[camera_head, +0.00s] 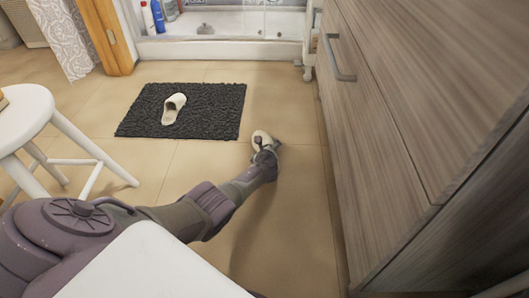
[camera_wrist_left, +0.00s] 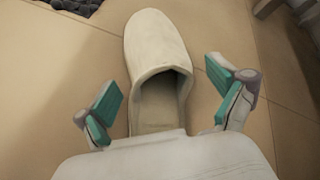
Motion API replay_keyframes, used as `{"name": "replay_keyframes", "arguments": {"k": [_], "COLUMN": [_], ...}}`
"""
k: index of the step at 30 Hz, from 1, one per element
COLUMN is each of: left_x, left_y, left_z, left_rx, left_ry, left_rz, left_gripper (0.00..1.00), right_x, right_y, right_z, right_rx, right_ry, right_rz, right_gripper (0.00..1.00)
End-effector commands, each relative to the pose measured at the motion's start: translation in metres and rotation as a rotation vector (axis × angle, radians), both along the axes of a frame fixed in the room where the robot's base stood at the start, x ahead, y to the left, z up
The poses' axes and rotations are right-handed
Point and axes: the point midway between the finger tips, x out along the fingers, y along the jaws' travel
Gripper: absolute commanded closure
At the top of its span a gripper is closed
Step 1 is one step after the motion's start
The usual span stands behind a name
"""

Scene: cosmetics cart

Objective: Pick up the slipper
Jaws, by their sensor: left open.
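A cream slipper (camera_head: 262,139) lies on the tiled floor to the right of the dark mat. My left gripper (camera_head: 265,150) is over its near end and partly hides it. In the left wrist view the slipper (camera_wrist_left: 157,60) points away, with its toe at the top and its opening towards me. The left gripper's open fingers (camera_wrist_left: 163,100) stand on either side of the slipper, apart from it. The heel end is hidden under the gripper body. A second cream slipper (camera_head: 174,108) lies on the mat. My right gripper is not in view.
The dark textured mat (camera_head: 215,122) lies beyond and left of the gripper. A wooden drawer cabinet (camera_head: 385,130) stands close on the right. A white stool (camera_head: 25,115) is at left. A shower tray (camera_head: 220,48) with bottles is at the back.

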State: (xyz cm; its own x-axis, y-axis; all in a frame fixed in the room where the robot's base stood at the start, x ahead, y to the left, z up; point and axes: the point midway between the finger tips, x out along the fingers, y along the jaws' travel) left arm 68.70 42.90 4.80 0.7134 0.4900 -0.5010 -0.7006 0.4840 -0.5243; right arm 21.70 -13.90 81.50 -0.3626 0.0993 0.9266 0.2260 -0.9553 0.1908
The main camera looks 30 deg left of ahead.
Motion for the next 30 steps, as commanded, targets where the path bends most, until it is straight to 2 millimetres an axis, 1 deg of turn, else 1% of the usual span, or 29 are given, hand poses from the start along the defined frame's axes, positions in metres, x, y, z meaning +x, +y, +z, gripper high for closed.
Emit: {"name": "replay_keyframes", "arguments": {"k": [5,6,8,15,17,18,26,30], "left_x": [0.0001,0.0001,0.0001,-0.0002,-0.0004,-0.0005,-0.0012,-0.0015], "left_y": [0.0001,0.0000,0.0000,-0.0002,-0.0001,-0.0001,0.0001,0.0002], "left_z": [0.0011,0.0010,0.0010,0.0005,0.0003,0.0000,0.0004,0.0073], "left_rx": [0.000,0.000,0.000,-0.001,-0.001,-0.001,-0.001,-0.001], "left_ry": [0.000,0.000,0.000,0.000,0.001,0.001,0.002,0.003], "left_rz": [0.000,0.000,0.000,-0.001,0.000,0.000,0.002,0.002], "left_gripper": [0.05,0.08,0.18,0.58,0.68,0.71,0.71,0.71], "right_x": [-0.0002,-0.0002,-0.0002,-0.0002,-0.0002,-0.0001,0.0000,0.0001], "right_y": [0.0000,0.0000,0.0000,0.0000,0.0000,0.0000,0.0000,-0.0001], "right_z": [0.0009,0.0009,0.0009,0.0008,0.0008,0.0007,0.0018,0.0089], "right_rx": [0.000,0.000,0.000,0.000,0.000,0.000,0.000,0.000], "right_ry": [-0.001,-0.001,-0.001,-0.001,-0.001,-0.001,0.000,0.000], "right_rz": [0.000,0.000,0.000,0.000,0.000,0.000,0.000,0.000], "right_gripper": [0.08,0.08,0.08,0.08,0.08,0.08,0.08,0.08]}}
